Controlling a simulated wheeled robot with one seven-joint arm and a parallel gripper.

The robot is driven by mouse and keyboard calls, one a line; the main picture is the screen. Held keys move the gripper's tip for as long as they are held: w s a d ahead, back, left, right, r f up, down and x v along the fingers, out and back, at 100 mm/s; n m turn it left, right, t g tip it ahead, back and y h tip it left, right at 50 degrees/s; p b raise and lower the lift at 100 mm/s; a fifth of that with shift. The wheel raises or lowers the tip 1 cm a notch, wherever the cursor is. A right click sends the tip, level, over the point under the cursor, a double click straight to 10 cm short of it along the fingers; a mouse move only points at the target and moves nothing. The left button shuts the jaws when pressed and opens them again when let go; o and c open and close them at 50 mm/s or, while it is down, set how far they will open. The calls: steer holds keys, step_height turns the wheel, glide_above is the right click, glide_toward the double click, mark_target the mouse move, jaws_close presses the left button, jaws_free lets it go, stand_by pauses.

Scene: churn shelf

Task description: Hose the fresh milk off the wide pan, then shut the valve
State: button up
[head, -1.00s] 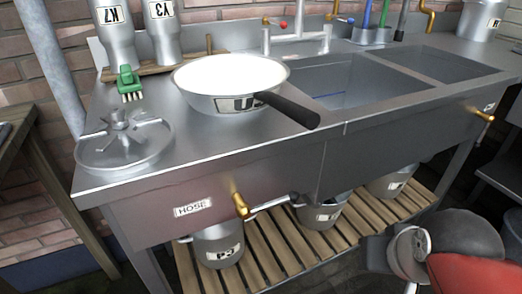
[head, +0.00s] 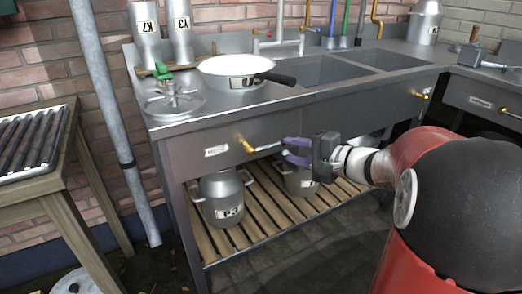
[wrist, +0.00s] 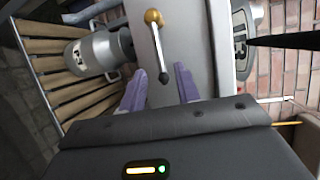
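The wide pan (head: 228,82) sits on the metal counter left of the sink, its black handle pointing right; its inside looks white. It shows partly in the wrist view (wrist: 258,15). The valve (head: 245,144) is brass, on the front panel beside a label that reads HOSE. Its lever points right, and in the wrist view the lever (wrist: 157,45) ends in a black knob. My gripper (head: 284,149) is open, its purple fingers on either side of the knob end in the wrist view (wrist: 160,69). I cannot tell whether they touch it. I cannot make out the hose itself.
Milk churns K7 (head: 146,38) and Y3 (head: 181,42) stand behind the pan, with a green brush (head: 163,70) nearby. Churn P3 (head: 223,196) stands on the slatted shelf (head: 262,215) below. A second brass valve (head: 420,95) is further right.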

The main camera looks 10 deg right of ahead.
mark_target(275, 146)
steer(key=x, duration=0.7)
steer(key=shift+p, duration=0.3)
jaws_close()
